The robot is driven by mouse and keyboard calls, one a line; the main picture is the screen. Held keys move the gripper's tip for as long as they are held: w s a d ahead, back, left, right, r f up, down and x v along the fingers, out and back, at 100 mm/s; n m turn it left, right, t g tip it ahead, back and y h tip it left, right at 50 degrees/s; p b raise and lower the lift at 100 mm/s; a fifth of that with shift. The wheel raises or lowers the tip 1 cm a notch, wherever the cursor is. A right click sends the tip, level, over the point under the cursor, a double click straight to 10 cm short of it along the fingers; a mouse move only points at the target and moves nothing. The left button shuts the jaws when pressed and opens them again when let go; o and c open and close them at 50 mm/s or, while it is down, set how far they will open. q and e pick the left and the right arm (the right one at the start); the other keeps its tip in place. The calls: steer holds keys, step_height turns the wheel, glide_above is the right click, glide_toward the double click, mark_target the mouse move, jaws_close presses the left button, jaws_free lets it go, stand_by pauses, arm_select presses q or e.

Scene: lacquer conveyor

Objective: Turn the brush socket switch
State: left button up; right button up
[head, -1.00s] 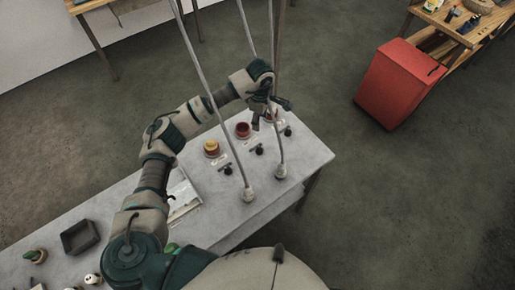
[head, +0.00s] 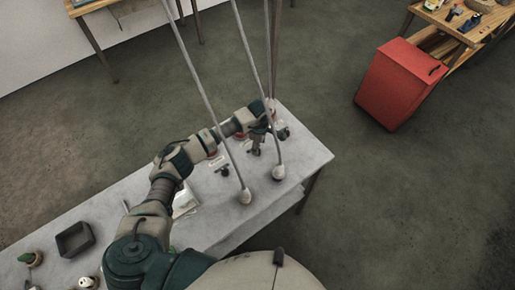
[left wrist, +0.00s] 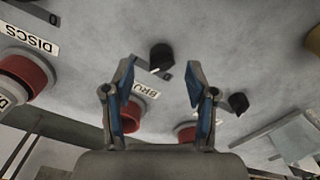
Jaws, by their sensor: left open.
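My left gripper (head: 262,143) reaches over the far right part of the grey panel table. In the left wrist view its two blue-padded fingers (left wrist: 160,70) are apart with nothing between the pads. A black knob switch (left wrist: 161,57) shows between and just beyond the fingertips, with a gap to each finger. A label starting "BRU" (left wrist: 139,88) lies beside it, partly hidden by the left finger. A second black knob (left wrist: 238,103) is right of the fingers. In the head view, one knob (head: 224,170) shows left of the gripper. My right gripper is not seen.
Red buttons (left wrist: 28,74) and a "DISCS" label (left wrist: 30,38) are on the panel. A dark tray (head: 76,239) sits at the left. A red cabinet (head: 400,85) stands apart on the floor.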

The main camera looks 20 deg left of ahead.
arm_select(q)
steer(key=shift+d+f, duration=0.15)
steer(key=shift+f, duration=0.45)
steer(key=shift+d+f, duration=0.15)
steer(key=shift+f, duration=0.45)
steer(key=shift+a+f, duration=0.15)
steer(key=shift+f, duration=0.2)
steer(key=shift+a+f, duration=0.3)
steer(key=shift+a, duration=0.6)
steer(key=c, duration=0.4)
steer(key=shift+d, duration=0.15)
steer(key=c, duration=0.4)
steer(key=shift+d, duration=0.25)
jaws_close()
steer(key=shift+d+r, duration=0.1)
steer(key=shift+d, duration=0.15)
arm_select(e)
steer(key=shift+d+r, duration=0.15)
